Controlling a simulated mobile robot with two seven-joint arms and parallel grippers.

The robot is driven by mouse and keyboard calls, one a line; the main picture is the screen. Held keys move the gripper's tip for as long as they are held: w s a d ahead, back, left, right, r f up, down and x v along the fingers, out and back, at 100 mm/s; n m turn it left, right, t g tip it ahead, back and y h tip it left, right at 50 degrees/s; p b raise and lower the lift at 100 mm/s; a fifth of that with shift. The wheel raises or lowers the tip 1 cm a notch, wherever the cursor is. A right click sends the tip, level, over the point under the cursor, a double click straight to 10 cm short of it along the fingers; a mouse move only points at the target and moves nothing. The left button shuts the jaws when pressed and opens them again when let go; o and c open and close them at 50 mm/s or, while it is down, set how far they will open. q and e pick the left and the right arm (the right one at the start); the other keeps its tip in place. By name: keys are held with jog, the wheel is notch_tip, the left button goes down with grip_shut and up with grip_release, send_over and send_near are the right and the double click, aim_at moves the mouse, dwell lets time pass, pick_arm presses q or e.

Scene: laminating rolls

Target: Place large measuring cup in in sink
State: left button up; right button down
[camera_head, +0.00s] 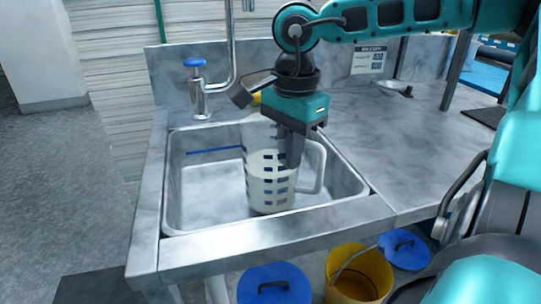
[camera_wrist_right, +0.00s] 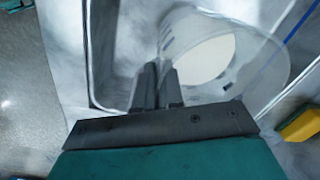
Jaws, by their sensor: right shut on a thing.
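The large measuring cup (camera_head: 269,182) is a tall clear jug with dark markings and a handle on its right side. It is upright within the sink basin's outline in the head view. I cannot tell whether its base touches the basin floor. The sink (camera_head: 205,195) is a grey metal basin in the counter. My right gripper (camera_head: 294,150) points down at the cup's upper right side and is shut on it. In the right wrist view, the fingers (camera_wrist_right: 157,92) pinch the rim of the cup (camera_wrist_right: 235,62). My left gripper is not in view.
A tap with a blue knob (camera_head: 194,63) and tall pipe stands behind the basin. A yellow object (camera_head: 256,97) lies behind the cup, partly hidden. The counter (camera_head: 375,135) to the right is mostly clear. A yellow bucket (camera_head: 358,272) and blue lids (camera_head: 274,284) are below the front edge.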

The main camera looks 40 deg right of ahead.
aim_at(271, 152)
jog(key=shift+w+a+f+b, duration=0.15)
jog(key=shift+w+a+b, duration=0.1)
jog(key=shift+w, duration=0.35)
jog(key=shift+w+a+f+b, duration=0.1)
jog(key=shift+w+a+f, duration=0.1)
jog(key=shift+w, duration=0.35)
jog(key=shift+w+a+f+b, duration=0.1)
jog(key=shift+w+a+b, duration=0.15)
jog(key=shift+w, duration=0.35)
jog(key=shift+f, duration=0.15)
jog(key=c, duration=1.3)
grip_release()
jog(key=shift+s, duration=0.1)
jog(key=shift+o, duration=0.2)
